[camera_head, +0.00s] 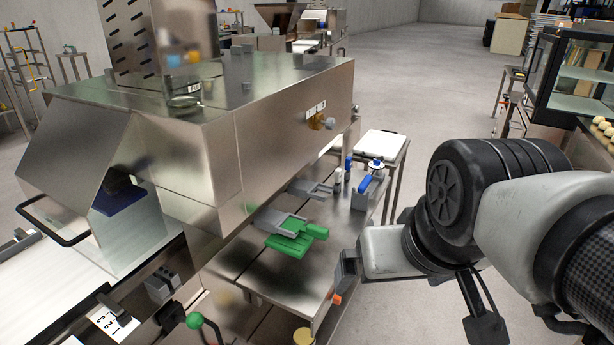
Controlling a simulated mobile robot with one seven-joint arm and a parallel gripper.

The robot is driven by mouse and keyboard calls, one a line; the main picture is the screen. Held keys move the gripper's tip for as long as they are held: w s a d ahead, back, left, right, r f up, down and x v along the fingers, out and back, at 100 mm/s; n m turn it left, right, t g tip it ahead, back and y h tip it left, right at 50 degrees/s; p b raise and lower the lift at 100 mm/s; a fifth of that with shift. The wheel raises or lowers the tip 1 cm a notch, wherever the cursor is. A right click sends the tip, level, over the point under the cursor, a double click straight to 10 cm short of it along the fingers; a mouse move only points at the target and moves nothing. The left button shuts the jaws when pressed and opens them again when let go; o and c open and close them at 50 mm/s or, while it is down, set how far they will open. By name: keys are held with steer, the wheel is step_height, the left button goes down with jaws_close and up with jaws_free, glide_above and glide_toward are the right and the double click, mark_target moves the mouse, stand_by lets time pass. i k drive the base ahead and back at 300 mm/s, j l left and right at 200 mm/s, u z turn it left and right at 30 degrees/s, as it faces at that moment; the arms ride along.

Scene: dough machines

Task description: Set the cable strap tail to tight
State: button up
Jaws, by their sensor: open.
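I cannot make out the cable strap or its tail for certain. A small orange piece (337,298) shows at the right edge of the steel lower table, too small to identify. My arm comes in from the right. My gripper (346,272) seems to be the grey end beyond its white link, just above that edge and close to the orange piece. It looks open, with nothing seen between its fingers. Whether it touches anything cannot be told.
A large steel dough machine (290,110) fills the left. The lower table (290,285) bears a green piece (283,245), grey trays and a blue-handled item (365,184). A green-knobbed lever (195,320) stands at front left. A glass cabinet (575,75) is at right.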

mark_target(336, 298)
steer(key=k+l+u, duration=0.25)
steer(key=k+l, duration=0.15)
steer(key=k+l+u, duration=0.2)
steer(key=k+l, duration=0.15)
steer(key=k, duration=0.15)
steer(key=i+l+z, duration=0.2)
steer(key=i+l, duration=0.15)
steer(key=i, duration=0.3)
